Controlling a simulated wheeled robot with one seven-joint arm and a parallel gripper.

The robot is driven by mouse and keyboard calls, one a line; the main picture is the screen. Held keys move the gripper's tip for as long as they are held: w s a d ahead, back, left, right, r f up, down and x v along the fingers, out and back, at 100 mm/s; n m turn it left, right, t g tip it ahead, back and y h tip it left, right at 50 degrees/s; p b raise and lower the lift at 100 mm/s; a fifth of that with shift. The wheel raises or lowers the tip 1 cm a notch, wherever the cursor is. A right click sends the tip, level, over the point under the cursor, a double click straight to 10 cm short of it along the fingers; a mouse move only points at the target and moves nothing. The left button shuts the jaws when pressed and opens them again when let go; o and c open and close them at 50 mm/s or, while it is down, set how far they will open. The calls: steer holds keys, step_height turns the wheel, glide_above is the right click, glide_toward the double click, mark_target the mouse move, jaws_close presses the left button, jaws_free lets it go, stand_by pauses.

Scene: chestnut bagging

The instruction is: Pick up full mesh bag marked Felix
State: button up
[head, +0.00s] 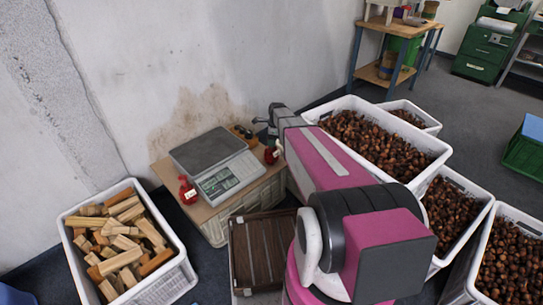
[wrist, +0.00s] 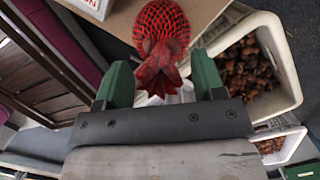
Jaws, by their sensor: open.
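A full red mesh bag (wrist: 162,28) with dark contents shows at the top of the wrist view. Its gathered red neck points toward my gripper (wrist: 162,74). The two green fingers are open, one on each side of the neck, with gaps between them and the bag. Something white shows below the neck, but I cannot read any name on it. In the head view, one red bag (head: 187,191) is left of the scale and another red bag (head: 272,153) is right of it. My arm hides much of the area to the right.
A scale (head: 223,181) sits on a box-like stand (head: 214,230) by the wall. A crate of wood blocks (head: 168,246) stands at left and a brown slatted crate (head: 233,244) in front. White crates of chestnuts (head: 440,149) fill the right.

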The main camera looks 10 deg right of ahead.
steer(key=shift+f, duration=0.15)
steer(key=shift+c, duration=0.3)
steer(key=c, duration=1)
jaws_close()
